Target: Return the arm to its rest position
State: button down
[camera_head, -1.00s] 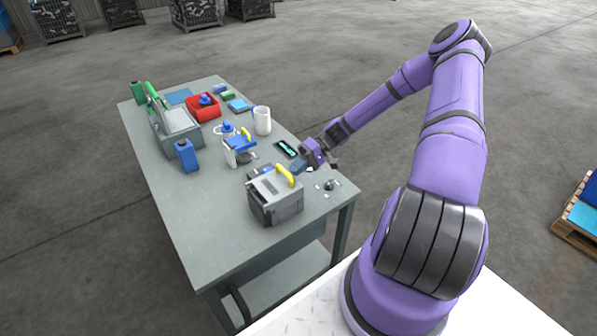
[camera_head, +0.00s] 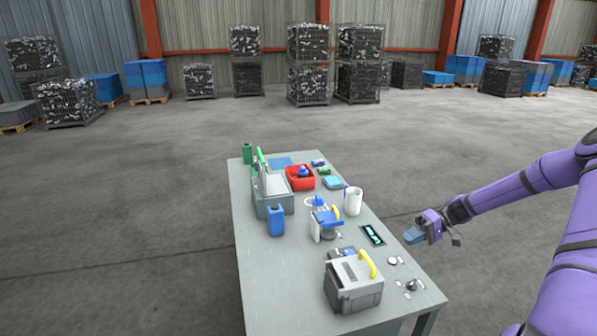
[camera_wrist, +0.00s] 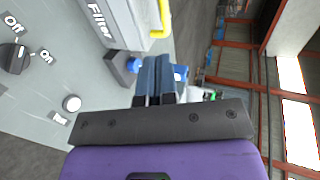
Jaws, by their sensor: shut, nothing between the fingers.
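My gripper (camera_head: 413,236) is at the right edge of the workbench in the head view, at the end of my purple arm. Its two blue-grey fingers are together with nothing between them; they also show in the wrist view (camera_wrist: 156,75). The workbench (camera_head: 262,290) is grey. A grey box with a yellow handle (camera_head: 354,284) stands at its near end; the wrist view shows it with the word "Filter" (camera_wrist: 105,22). A round Off/On knob (camera_wrist: 14,57) and a white button (camera_wrist: 72,103) are left of my fingers in the wrist view.
Along the bench are a blue bottle (camera_head: 276,221), a red bin (camera_head: 300,181), a white mug (camera_head: 353,201), a blue-and-white device (camera_head: 327,222) and a dark panel (camera_head: 373,235). Open concrete floor (camera_head: 150,200) surrounds the bench. Wire cages (camera_head: 307,70) stand along the far wall.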

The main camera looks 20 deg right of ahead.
jog(key=s+a+r+h, duration=0.3)
jog(key=a+r+h, duration=0.15)
jog(key=r, duration=0.35)
jog(key=s+a+r+g+h, duration=0.1)
jog(key=s+a+r+h, duration=0.15)
jog(key=a+r, duration=0.45)
jog(key=s+a+r+h, duration=0.2)
jog(key=a+r+h, duration=0.15)
jog(key=r, duration=0.65)
jog(key=s+a+r+t+h, duration=0.1)
jog(key=s+a+r+t, duration=0.2)
jog(key=s+r, duration=0.3)
jog(key=s+a+r+t+h, duration=0.2)
jog(key=s+r, duration=0.4)
jog(key=s, duration=0.8)
jog(key=shift+s+a+r+t, duration=0.15)
jog(key=shift+a+r+t, duration=0.25)
jog(key=shift+t, duration=0.3)
jog(key=shift+f, duration=0.1)
